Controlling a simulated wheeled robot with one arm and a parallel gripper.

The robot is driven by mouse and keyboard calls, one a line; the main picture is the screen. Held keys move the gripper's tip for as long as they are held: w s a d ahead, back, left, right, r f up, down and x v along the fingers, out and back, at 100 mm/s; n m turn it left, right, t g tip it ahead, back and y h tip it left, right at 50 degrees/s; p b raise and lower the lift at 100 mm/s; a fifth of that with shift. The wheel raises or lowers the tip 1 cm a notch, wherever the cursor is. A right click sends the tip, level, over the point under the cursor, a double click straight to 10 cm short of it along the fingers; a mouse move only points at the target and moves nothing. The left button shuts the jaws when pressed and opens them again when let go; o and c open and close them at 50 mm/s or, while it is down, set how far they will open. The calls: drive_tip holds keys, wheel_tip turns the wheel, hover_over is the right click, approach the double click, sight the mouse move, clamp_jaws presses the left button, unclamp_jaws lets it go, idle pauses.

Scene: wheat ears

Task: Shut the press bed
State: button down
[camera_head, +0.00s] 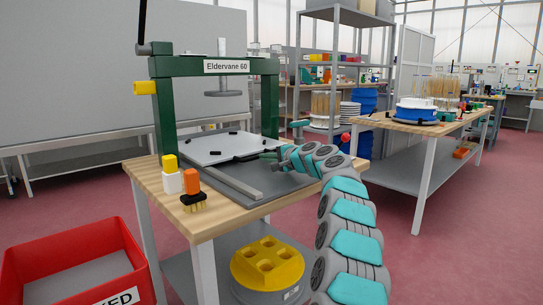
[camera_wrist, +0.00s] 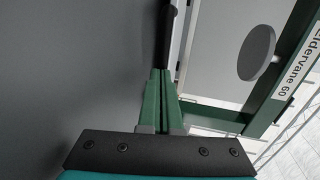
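The press (camera_head: 215,68) has a green frame labelled "Eldervane 60" and a round grey platen (camera_head: 223,93) raised above its bed. The white press bed (camera_head: 215,147) lies flat at the frame's foot, with a dark base and rail (camera_head: 235,179) in front. A black handle (camera_head: 247,157) runs along its front edge; a black bar (camera_wrist: 168,30), apparently this handle, shows in the wrist view. My gripper (camera_head: 264,155) is at the handle's right end. In the wrist view its green fingers (camera_wrist: 161,72) are together, with their tips at the bar. Whether they touch it is unclear.
Yellow, white and orange blocks and a small brush-like tool (camera_head: 193,200) stand at the table's front left corner. A red crate (camera_head: 75,262) is on the floor at left. A yellow-topped drum (camera_head: 267,268) sits below. Another table (camera_head: 440,122) stands at right.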

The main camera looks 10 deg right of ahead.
drive_tip(key=shift+w+a+r, duration=0.15)
drive_tip(key=shift+a, duration=0.1)
idle(0.3)
